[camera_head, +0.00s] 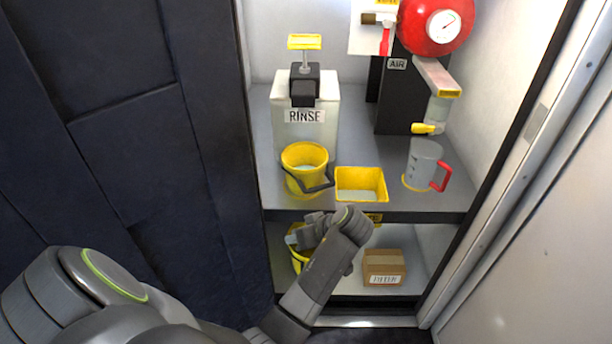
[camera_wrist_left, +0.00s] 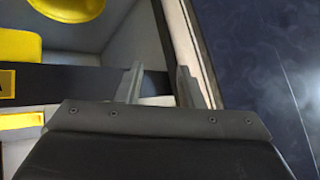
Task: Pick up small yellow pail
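A small yellow pail (camera_head: 292,182) with a dark handle stands upright on the upper shelf, left of a yellow tray. The round yellow shape at the top edge of the left wrist view (camera_wrist_left: 68,6) looks like this pail, cut off. My left gripper (camera_head: 293,239) is below and in front of the pail, near the shelf's front edge, not touching the pail. In the left wrist view its two fingers (camera_wrist_left: 158,87) stand apart with nothing between them. Another yellow container (camera_head: 299,263) on the lower shelf is partly hidden behind my left gripper. My right gripper is out of view.
The yellow tray (camera_head: 361,197) and a grey measuring jug (camera_head: 424,163) with a red handle stand right of the pail. The RINSE container (camera_head: 305,130) is behind it. A cardboard box (camera_head: 384,266) sits below. A dark panel (camera_head: 130,150) bounds the left side.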

